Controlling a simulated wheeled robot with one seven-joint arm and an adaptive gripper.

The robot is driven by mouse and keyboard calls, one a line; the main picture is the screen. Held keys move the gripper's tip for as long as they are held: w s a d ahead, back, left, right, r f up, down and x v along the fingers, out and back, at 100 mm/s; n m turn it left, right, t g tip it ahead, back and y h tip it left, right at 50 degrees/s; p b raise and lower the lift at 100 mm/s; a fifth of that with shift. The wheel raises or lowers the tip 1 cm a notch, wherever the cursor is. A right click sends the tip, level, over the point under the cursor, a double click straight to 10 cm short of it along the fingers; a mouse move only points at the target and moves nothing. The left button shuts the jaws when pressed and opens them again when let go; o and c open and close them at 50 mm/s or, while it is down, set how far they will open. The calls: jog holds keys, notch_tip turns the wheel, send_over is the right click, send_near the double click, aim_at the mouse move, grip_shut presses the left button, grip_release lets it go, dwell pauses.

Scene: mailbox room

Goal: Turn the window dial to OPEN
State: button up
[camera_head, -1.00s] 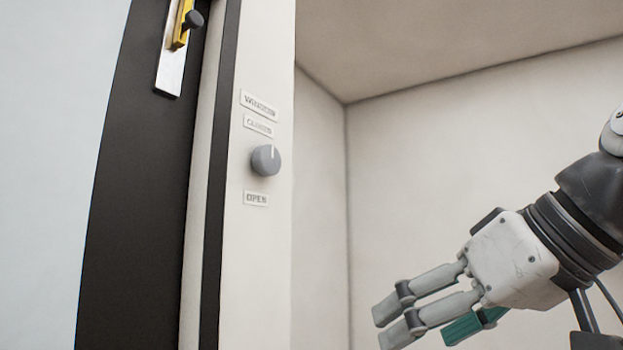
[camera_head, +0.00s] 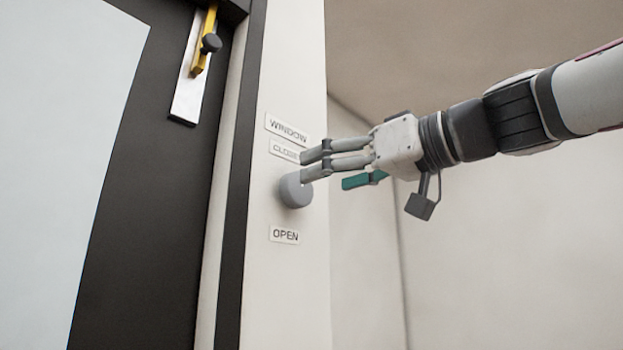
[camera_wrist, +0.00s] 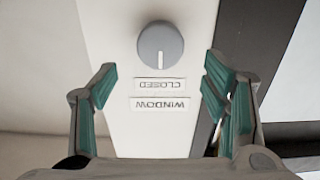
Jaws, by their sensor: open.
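The grey round window dial (camera_head: 296,190) is on the white post, between the CLOSED label (camera_head: 284,150) above and the OPEN label (camera_head: 285,235) below. In the wrist view the dial (camera_wrist: 160,46) appears upside down, its white mark pointing at the CLOSED label (camera_wrist: 158,84). My gripper (camera_head: 328,172) reaches in from the right, with its fingertips close to the dial in the head view. In the wrist view my gripper (camera_wrist: 160,88) is open and empty, its teal-padded fingers spread wide, with the dial beyond the fingertips. I cannot tell whether a finger touches the dial.
The WINDOW label (camera_head: 288,129) sits above the CLOSED label. A dark door frame with a yellow slider and black knob (camera_head: 210,43) on a metal plate stands to the left. The recess right of the post is clear apart from my arm.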

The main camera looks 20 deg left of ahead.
aim_at(294, 191)
jog(key=p+x, duration=0.1)
jog(key=x, duration=0.5)
jog(key=shift+a+p, duration=0.2)
jog(key=shift+p, duration=0.15)
jog(key=c, duration=1.1)
